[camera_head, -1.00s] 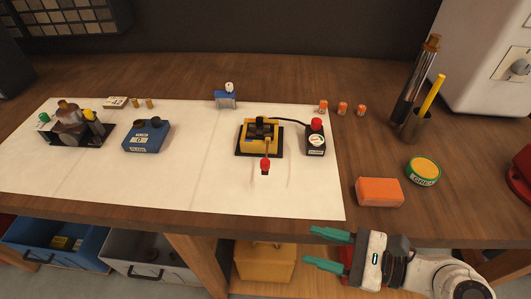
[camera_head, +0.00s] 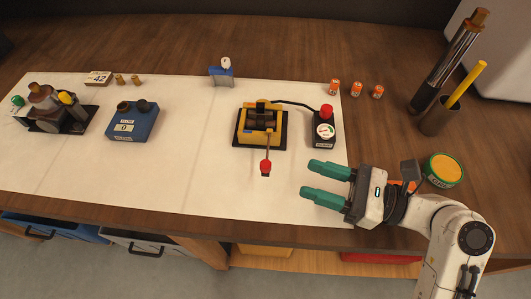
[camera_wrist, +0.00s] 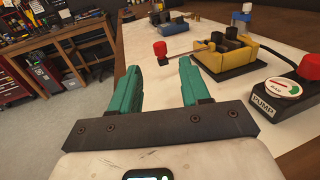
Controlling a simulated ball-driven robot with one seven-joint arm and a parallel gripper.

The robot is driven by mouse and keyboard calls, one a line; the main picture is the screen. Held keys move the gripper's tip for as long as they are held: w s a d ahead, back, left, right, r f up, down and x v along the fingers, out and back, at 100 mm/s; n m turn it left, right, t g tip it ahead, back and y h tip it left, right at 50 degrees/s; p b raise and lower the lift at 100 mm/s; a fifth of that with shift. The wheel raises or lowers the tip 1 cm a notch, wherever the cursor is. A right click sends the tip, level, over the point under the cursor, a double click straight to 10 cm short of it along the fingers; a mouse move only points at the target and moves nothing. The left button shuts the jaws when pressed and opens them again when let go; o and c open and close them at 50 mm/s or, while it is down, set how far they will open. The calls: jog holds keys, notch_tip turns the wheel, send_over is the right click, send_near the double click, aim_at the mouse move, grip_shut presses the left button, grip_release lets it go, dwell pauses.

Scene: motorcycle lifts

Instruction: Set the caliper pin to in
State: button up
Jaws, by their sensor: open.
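My gripper (camera_head: 309,180) is open and empty above the front right part of the white mat, its green fingers pointing left. In the wrist view my gripper (camera_wrist: 159,68) has nothing between its fingers. No label naming a caliper pin is readable. A grey, caliper-like assembly (camera_head: 43,97) with a green knob (camera_head: 17,101) and a yellow knob (camera_head: 67,98) stands at the mat's far left, far from my gripper. A yellow fixture (camera_head: 261,119) on a black base has a lever with a red knob (camera_head: 265,168), left of my fingertips and apart from them.
A black pump box (camera_head: 325,131) with a red button is cabled to the yellow fixture. A blue box (camera_head: 133,124) and a small blue stand (camera_head: 222,75) are on the mat. A green-rimmed tin (camera_head: 444,168) is right of my wrist. The mat's front middle is clear.

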aim_at(265, 163)
jog(key=x, duration=1)
jog(key=shift+a+p, duration=0.1)
jog(key=shift+p, duration=0.3)
jog(key=shift+c, duration=0.4)
grip_shut()
